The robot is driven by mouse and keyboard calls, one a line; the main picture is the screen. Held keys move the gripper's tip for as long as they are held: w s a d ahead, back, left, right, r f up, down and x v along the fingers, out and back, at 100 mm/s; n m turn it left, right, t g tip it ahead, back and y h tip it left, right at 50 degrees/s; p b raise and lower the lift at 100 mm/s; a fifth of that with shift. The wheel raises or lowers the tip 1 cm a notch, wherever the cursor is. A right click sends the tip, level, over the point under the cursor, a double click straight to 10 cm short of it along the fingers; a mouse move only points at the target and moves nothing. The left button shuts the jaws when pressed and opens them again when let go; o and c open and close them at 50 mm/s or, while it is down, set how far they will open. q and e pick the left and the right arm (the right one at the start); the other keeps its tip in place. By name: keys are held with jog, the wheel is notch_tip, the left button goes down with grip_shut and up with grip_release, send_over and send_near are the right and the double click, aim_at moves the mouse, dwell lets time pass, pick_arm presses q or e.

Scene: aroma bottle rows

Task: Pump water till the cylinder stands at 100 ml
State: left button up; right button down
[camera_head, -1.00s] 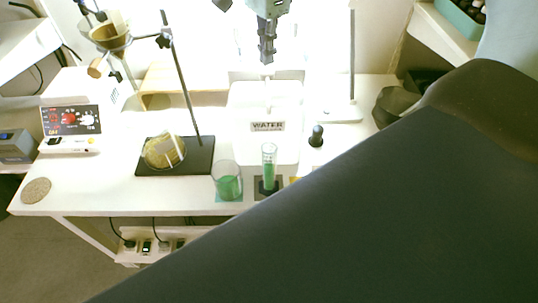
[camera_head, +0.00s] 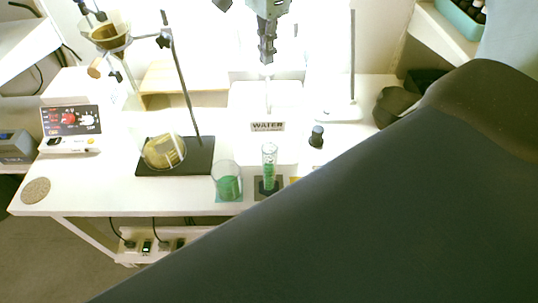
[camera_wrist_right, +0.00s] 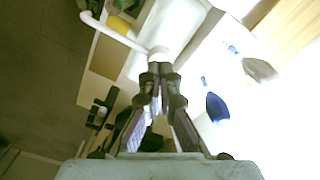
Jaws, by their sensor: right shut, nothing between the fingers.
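The white container labelled WATER (camera_head: 267,127) stands mid-table, with its thin white pump stem above it. My right gripper (camera_head: 267,57) is shut and empty, pointing down over the pump. In the right wrist view, its closed fingertips (camera_wrist_right: 160,73) are at the white pump head (camera_wrist_right: 158,53); whether they touch is unclear. The curved white spout (camera_wrist_right: 115,33) reaches up-left. The clear measuring cylinder (camera_head: 269,161) stands upright in front of the container with green liquid inside. Its scale is too small to read. My left gripper is not in view.
A beaker of green liquid (camera_head: 228,184) stands left of the cylinder. A small dark bottle (camera_head: 316,137) is to the right. My dark arm hides the lower right.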

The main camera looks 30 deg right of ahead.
aim_at(267, 70)
jog(key=shift+s+f+b, duration=0.1)
jog(key=shift+f+b, duration=0.35)
jog(key=shift+f, duration=1.3)
dwell(0.3)
jog(key=shift+r, duration=0.15)
jog(key=shift+r+p, duration=1.55)
jog(key=shift+p, duration=0.6)
jog(key=shift+f+b, duration=0.5)
jog(key=shift+f, duration=1.15)
jog(key=shift+r+p, duration=1.65)
jog(key=shift+p, duration=0.45)
jog(key=shift+f+b, duration=0.3)
jog(key=shift+f, duration=0.5)
